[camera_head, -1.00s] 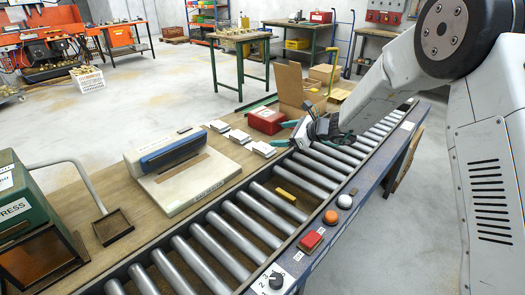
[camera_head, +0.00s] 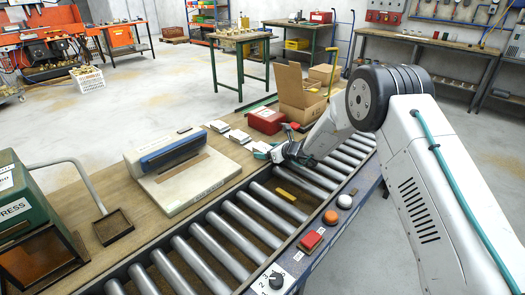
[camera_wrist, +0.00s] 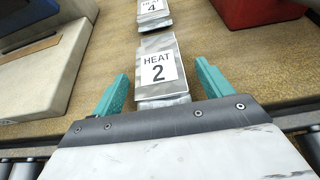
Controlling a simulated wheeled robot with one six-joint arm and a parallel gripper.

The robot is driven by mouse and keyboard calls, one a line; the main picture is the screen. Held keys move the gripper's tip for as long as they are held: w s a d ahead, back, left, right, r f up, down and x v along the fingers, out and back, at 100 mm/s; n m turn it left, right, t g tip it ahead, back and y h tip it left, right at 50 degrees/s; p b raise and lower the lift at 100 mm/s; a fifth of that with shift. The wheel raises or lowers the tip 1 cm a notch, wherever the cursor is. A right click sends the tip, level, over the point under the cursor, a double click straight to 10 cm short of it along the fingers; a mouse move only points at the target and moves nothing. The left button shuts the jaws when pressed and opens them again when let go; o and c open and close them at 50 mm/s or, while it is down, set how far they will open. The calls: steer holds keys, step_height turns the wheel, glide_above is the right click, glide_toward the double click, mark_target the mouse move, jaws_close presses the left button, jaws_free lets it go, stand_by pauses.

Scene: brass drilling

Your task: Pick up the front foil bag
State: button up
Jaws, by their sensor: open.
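The front foil bag (camera_wrist: 158,68) is a flat silver packet with a white label reading "HEAT 2". It lies on the brown worktop (camera_wrist: 105,75). In the head view this bag (camera_head: 261,147) is at the near end of a short row, partly hidden by my gripper. My gripper (camera_wrist: 160,75) is open, with one teal finger on each side of the bag's near part. I see gaps between fingers and bag; the height of the fingertips above the worktop is hard to tell. A second foil bag (camera_wrist: 153,10), marked "4", lies beyond it.
More foil bags (camera_head: 219,126) continue the row. A red box (camera_head: 266,121) and open carton (camera_head: 297,100) stand behind my gripper. A white and blue sealer (camera_head: 180,165) stands to the left. The roller conveyor (camera_head: 230,240) runs along the front.

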steer(key=c, duration=1.1)
steer(key=shift+c, duration=0.2)
steer(key=shift+r, duration=0.1)
